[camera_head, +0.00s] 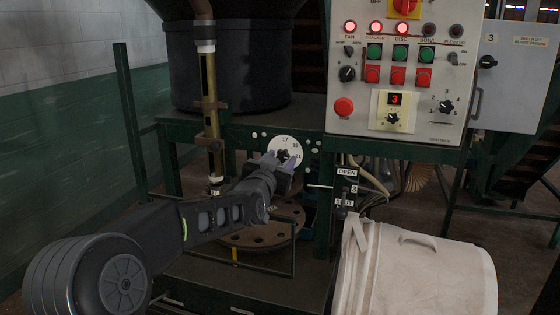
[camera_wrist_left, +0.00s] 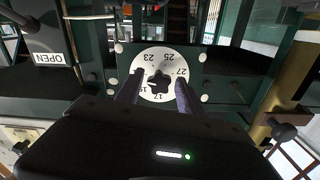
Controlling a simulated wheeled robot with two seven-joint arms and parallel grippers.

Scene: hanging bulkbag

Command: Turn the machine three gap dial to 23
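The gap dial is a round white plate (camera_head: 285,143) with a dark star-shaped knob at its centre, on the green machine frame. In the left wrist view the dial (camera_wrist_left: 170,64) shows 23, 25 and 27, with 17 and 19 near the knob's lower side. The black knob (camera_wrist_left: 161,82) has a pale mark towards the left, near 19; its exact reading is unclear. My left gripper (camera_head: 281,160) is at the dial. In the left wrist view its two fingers (camera_wrist_left: 157,92) are apart, one each side of the knob; contact is unclear. My right gripper is not in view.
A control panel (camera_head: 350,119) with lamps, buttons and a lit red 3 is at upper right. A grey cabinet (camera_head: 510,95) marked 3 stands beyond it. An OPEN-labelled lever box (camera_head: 346,188) is right of the dial, above a pale drum (camera_head: 425,280). A vertical pipe (camera_head: 209,95) is left.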

